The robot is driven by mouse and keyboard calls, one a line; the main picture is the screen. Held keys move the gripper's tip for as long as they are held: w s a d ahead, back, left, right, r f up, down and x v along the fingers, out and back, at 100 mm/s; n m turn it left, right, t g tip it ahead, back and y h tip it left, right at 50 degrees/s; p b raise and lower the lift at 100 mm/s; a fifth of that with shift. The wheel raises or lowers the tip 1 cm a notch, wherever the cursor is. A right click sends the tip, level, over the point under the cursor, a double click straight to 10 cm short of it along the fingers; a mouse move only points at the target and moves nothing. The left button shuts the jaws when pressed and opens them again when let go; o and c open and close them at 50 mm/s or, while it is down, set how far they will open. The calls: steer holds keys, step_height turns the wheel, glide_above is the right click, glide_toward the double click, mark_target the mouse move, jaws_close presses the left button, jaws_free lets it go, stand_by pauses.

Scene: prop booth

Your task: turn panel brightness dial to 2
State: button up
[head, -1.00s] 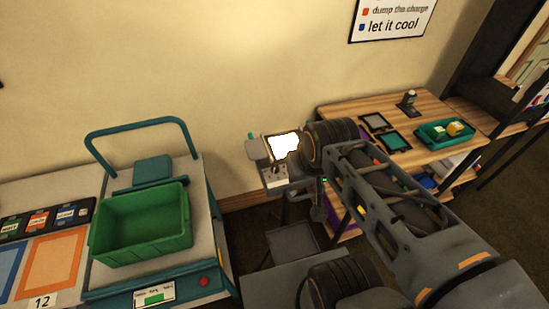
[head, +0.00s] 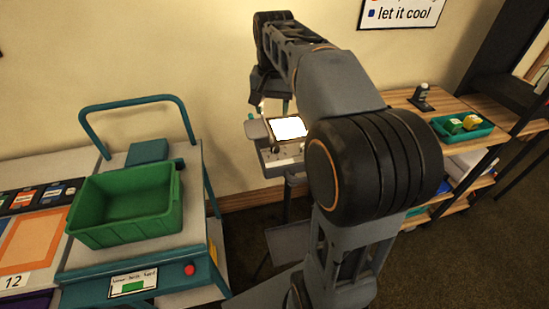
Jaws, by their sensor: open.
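The lit white panel (head: 288,128) stands on a small grey stand in the middle of the head view, near the wall. Below it is a pale control box (head: 284,152) with small dark knobs; the brightness dial and its numbers are too small to read. My gripper (head: 270,106) points down just above and behind the panel's upper left edge. It is open, and its fingers look empty. My arm covers the space right of the panel. I cannot tell whether the fingers touch anything.
A green bin (head: 126,205) sits on a cart with a teal handle (head: 138,102) at left. A wooden shelf table (head: 405,97) at right holds a teal tray (head: 462,127) with small yellow and green items. Bare wall lies behind the panel.

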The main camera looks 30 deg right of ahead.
mark_target(275, 146)
steer(key=shift+m+g, duration=0.3)
steer(key=shift+m, duration=0.2)
steer(key=f+b, duration=0.1)
steer(key=f, duration=0.4)
steer(key=w+d+f, duration=0.1)
steer(key=f, duration=0.4)
steer(key=w+f+b, duration=0.1)
steer(key=f, duration=0.4)
steer(key=shift+d+f+b, duration=0.1)
steer(key=shift+d+b, duration=0.2)
steer(key=shift+d, duration=0.05)
steer(key=c, duration=0.9)
